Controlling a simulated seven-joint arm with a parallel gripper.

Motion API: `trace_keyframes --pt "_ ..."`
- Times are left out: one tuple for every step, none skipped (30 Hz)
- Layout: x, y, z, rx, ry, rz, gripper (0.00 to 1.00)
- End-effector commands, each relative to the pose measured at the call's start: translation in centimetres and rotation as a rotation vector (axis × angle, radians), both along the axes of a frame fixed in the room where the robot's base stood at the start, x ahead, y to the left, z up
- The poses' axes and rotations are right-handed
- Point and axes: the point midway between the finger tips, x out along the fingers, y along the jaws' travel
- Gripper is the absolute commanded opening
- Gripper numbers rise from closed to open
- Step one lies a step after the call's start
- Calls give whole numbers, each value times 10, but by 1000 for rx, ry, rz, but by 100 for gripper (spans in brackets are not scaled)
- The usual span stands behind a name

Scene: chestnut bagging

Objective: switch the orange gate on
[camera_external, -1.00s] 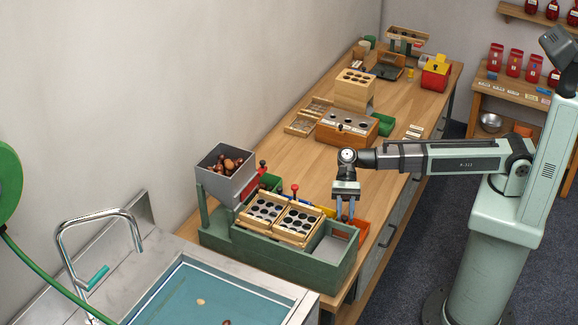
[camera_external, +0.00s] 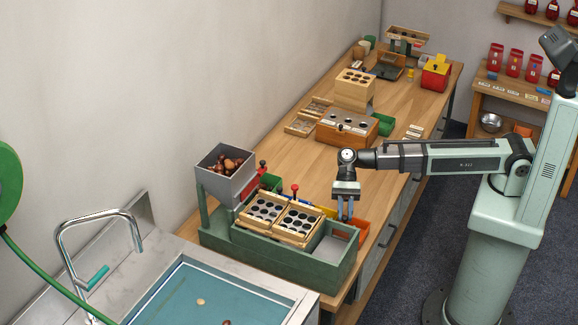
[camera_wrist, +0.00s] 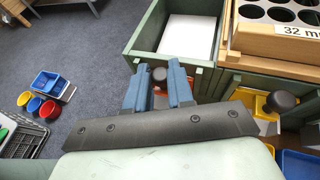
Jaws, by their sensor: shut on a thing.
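In the wrist view the orange gate (camera_wrist: 159,100) shows as a small orange patch between my fingers, mostly hidden by them. A dark round knob (camera_wrist: 159,74) stands at it. My gripper (camera_wrist: 160,76) has its two blue fingers on either side of this knob, shut on it. In the external view my gripper (camera_external: 345,214) points down at the right end of the green sorter frame (camera_external: 225,240). An orange part (camera_external: 364,230) shows just right of the fingers there; I cannot tell whether it is the gate or a bin.
A yellow gate (camera_wrist: 257,104) with a dark knob (camera_wrist: 281,102) sits to the right in the wrist view. The wooden sieve tray (camera_wrist: 264,42) labelled "32 mm" and a white-floored green compartment (camera_wrist: 187,36) lie ahead. A grey hopper (camera_external: 225,178) of chestnuts stands at the sorter's left.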

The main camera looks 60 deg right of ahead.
Motion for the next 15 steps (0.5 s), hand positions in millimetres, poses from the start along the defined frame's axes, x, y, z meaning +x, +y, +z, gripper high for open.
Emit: trace_keyframes --pt "0 0 2 0 -1 0 0" --pt "0 0 3 0 -1 0 0" --pt "0 0 6 1 -1 -1 0" --pt "0 0 8 1 -1 -1 0" --pt "0 0 11 1 -1 -1 0" --pt "0 0 16 1 -1 -1 0" --pt "0 0 19 1 -1 -1 0" --pt "1 0 23 1 -2 -1 0" --pt "1 0 27 1 -2 -1 0" --pt "1 0 30 1 -2 -1 0" --pt "0 0 32 1 -2 -1 0" --pt "0 0 34 0 -1 -2 0" --pt "0 0 36 0 0 -1 0" --pt "0 0 36 0 0 -1 0" --pt "0 0 37 1 0 -1 0"
